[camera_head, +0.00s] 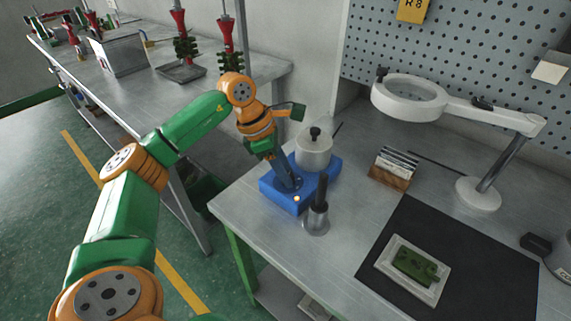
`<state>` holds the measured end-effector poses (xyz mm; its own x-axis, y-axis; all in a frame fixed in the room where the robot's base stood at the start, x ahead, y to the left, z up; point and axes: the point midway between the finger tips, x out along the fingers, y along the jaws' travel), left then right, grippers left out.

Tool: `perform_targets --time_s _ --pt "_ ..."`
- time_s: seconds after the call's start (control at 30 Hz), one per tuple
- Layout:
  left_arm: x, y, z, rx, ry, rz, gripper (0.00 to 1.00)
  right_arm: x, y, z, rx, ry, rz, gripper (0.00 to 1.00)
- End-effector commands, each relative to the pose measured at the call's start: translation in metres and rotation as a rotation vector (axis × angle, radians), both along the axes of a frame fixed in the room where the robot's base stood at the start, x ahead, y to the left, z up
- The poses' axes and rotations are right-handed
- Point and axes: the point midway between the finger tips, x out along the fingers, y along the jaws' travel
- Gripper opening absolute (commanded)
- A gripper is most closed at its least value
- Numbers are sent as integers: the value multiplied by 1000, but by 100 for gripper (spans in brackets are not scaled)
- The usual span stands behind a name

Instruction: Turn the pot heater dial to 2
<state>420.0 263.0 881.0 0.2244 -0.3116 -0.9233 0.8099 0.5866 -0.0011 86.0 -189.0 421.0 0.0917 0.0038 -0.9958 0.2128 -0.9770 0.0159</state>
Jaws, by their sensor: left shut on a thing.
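The pot heater (267,191) is a blue box near the left corner of the grey workbench. A silvery pot (314,152) with a black-knobbed lid stands on it. My left gripper (289,189) reaches down from the upper left to the heater's front left part, in front of the pot. It is shut on the heater's dial, which the fingers hide; I cannot read its setting. A small orange light (297,199) shows beside the fingertips. My right gripper is not in view.
A metal holder with a dark-handled tool (317,218) stands close to the heater's front right. A wooden rack (393,168), a white magnifier lamp (409,97) and a black mat (448,236) with a green part in a tray lie further right.

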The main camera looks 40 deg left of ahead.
Motion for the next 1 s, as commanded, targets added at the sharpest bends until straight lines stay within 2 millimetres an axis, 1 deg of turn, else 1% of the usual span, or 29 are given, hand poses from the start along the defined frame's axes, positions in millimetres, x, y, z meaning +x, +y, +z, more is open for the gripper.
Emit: perform_targets --time_s 0.03,0.1,0.4,0.7,1.0 --pt "0 0 4 -2 2 -40 0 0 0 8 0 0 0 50" --pt "1 0 4 -1 3 -106 0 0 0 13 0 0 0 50" --pt "2 1 3 -1 2 -390 0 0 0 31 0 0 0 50" --pt "4 1 1 0 1 -630 0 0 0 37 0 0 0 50" --pt "4 1 0 2 1 -780 0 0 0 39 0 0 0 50"
